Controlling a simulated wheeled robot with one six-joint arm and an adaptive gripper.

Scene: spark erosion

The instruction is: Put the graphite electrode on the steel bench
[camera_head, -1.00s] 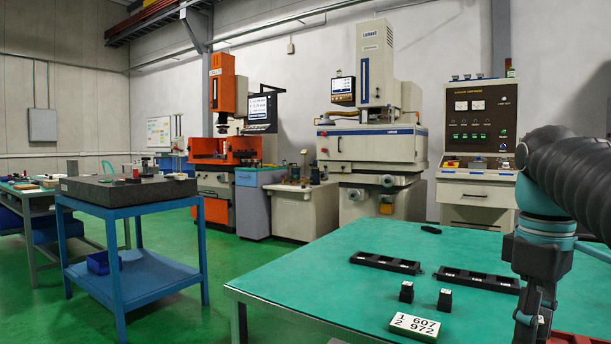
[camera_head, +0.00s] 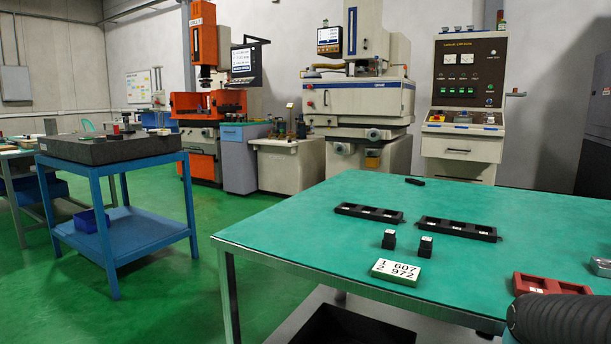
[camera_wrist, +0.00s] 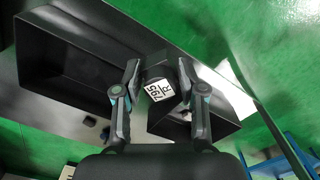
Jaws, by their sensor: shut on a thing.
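In the wrist view my gripper (camera_wrist: 158,76) is shut on a black block with a white numbered label, seemingly the graphite electrode (camera_wrist: 153,63). It is held between the two fingers, label toward the camera. Behind it are a large black bin (camera_wrist: 40,88) at left and another black bin (camera_wrist: 234,98) at right. In the head view a grey surface (camera_head: 293,318), possibly the steel bench, shows below the green-topped table (camera_head: 290,230). My gripper and the held block are outside the head view; only part of my arm shows at lower right.
On the green table are two black trays (camera_head: 370,213) (camera_head: 458,230), two small black blocks (camera_head: 389,240) (camera_head: 425,247), a number plate (camera_head: 397,272) and a red tray (camera_head: 550,284). A black bin (camera_head: 340,327) stands on the grey surface. A blue stand (camera_head: 115,165) is at left.

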